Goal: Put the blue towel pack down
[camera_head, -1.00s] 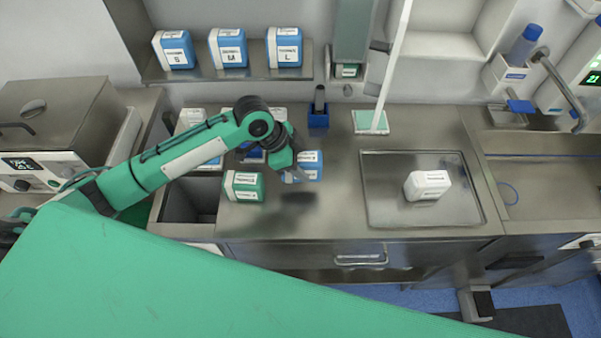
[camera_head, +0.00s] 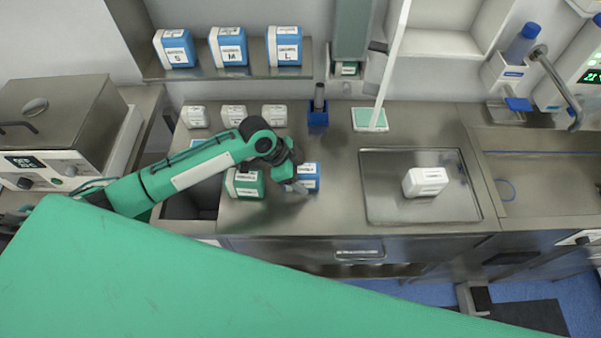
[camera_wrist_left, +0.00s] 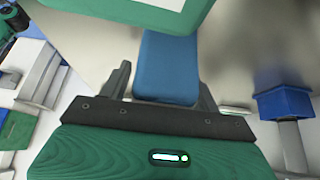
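The blue towel pack (camera_head: 308,178) is blue with a white label. It is at the middle of the steel counter (camera_head: 330,222), right of the green pack (camera_head: 247,184). My left gripper (camera_head: 293,181) is at its left side, and the arm comes in from the left. In the left wrist view the blue towel pack (camera_wrist_left: 168,66) sits between the two dark fingers of my left gripper (camera_wrist_left: 165,85), which look closed around it. A narrow gap shows near the left finger. I cannot tell whether the pack's underside touches the counter. My right gripper is not in view.
A steel tray (camera_head: 380,210) with a white pack (camera_head: 425,181) is to the right. A blue holder (camera_head: 318,118) stands behind the blue pack. Several white packs (camera_head: 233,116) line the counter's back left. The counter in front of the blue pack is clear.

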